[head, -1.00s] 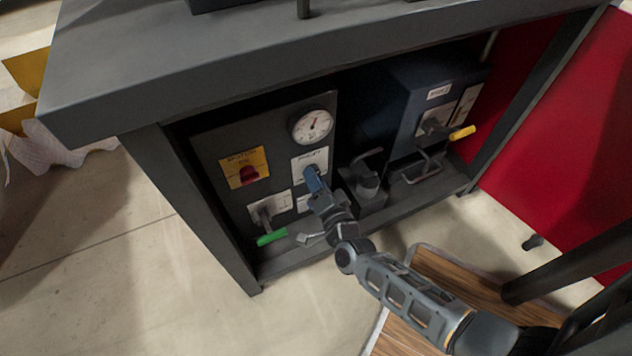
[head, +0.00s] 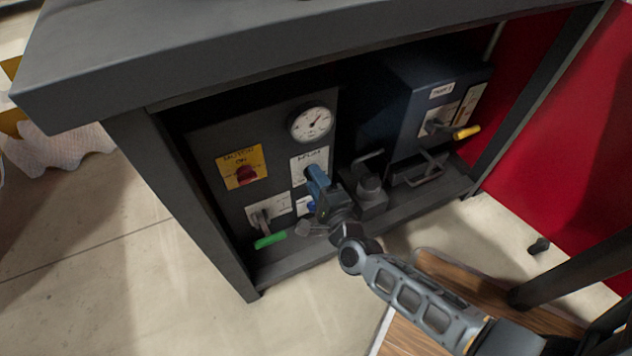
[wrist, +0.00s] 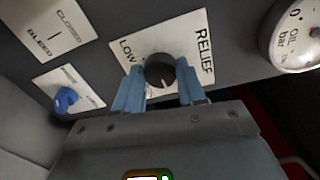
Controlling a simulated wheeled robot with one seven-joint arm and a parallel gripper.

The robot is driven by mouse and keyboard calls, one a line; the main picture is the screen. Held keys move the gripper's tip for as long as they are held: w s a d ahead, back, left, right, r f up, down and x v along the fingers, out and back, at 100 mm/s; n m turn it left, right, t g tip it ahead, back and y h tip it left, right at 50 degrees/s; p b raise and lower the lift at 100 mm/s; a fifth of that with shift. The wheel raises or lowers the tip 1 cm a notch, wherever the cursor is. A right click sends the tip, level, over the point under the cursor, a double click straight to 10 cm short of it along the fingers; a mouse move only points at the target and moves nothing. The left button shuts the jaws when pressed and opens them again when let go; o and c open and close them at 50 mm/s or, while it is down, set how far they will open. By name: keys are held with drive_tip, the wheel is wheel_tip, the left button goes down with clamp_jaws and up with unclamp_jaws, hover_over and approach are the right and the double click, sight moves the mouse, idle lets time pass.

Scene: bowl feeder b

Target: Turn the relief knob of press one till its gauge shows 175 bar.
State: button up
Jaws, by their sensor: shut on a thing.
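The relief knob (wrist: 160,70) is a dark round knob on a white plate (wrist: 203,50) marked RELIEF and LOW in the wrist view. My gripper (wrist: 160,84) has its blue fingers on either side of the knob and is shut on it. In the head view my gripper (head: 316,178) reaches the panel and hides the knob. The round white oil gauge (head: 311,122) sits above the plate. Its needle points to the upper right, but the figures are too small to read. Only part of the gauge (wrist: 295,38) shows in the wrist view, without a clear needle.
A red knob on a yellow plate (head: 230,161) is at the left of the panel. A green-handled lever (head: 270,241) is below it. A small blue knob (wrist: 66,98) is close to my gripper. A blue box with a yellow-handled lever (head: 466,133) stands to the right. The bench top (head: 250,50) overhangs the panel.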

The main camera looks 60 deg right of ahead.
drive_tip(key=shift+s, duration=0.1)
idle(0.3)
drive_tip(key=o, duration=1.1)
drive_tip(key=shift+c, duration=0.2)
drive_tip(key=p+v, duration=0.2)
drive_tip(key=v, duration=0.5)
drive_tip(key=shift+s+a, duration=0.25)
drive_tip(key=shift+s, duration=0.05)
drive_tip(key=s+a+r+n+y, duration=0.5)
drive_tip(key=s+a+r+n, duration=0.3)
drive_tip(key=r+n, duration=0.45)
drive_tip(key=s+a+r+n+y, duration=0.55)
drive_tip(key=s+r+n, duration=0.45)
drive_tip(key=n, duration=0.4)
wheel_tip(320, 180, up, 31)
drive_tip(key=p, duration=3)
drive_tip(key=shift+w+a+h, duration=0.3)
drive_tip(key=shift+w+h, duration=0.05)
drive_tip(key=shift+w, duration=0.15)
